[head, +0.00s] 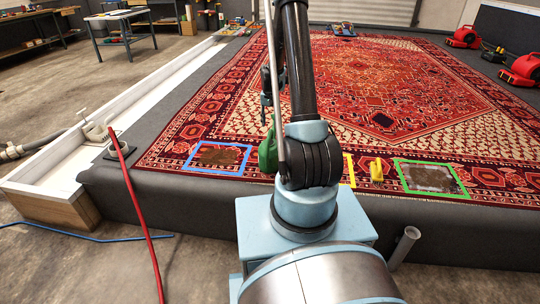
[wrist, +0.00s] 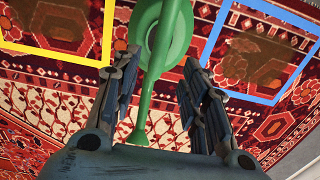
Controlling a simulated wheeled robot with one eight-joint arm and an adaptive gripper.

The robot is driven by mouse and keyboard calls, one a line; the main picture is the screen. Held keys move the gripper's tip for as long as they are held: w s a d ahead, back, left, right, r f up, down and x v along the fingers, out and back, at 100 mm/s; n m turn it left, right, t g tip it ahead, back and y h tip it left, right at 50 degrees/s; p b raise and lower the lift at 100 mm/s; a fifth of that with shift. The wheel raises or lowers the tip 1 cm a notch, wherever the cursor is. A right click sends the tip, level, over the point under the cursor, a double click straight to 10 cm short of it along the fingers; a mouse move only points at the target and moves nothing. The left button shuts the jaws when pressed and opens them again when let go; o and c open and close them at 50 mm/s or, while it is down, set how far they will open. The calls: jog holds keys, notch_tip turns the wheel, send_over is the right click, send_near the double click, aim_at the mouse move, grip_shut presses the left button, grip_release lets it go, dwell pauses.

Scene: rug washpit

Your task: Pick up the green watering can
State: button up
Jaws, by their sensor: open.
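The green watering can (head: 268,151) stands on the red patterned rug (head: 375,85) near its front edge, partly hidden behind my arm in the head view. In the wrist view the green watering can (wrist: 158,50) is at the top centre, with a long green part reaching down between my fingers. My gripper (wrist: 160,75) is open, one finger on each side of that part. I cannot tell whether either finger touches it. In the head view my gripper (head: 266,95) is partly hidden by my arm.
Blue (head: 189,168), yellow (head: 352,173) and green (head: 401,178) frames mark dark patches on the rug. A yellow object (head: 376,169) lies between the yellow and green frames. A red hose (head: 137,210) runs at left by a white trough (head: 45,160). Red blowers (head: 522,70) stand far right.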

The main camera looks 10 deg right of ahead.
aim_at(270, 131)
jog(key=shift+d+f, duration=0.1)
jog(key=shift+f, duration=3.9)
grip_shut()
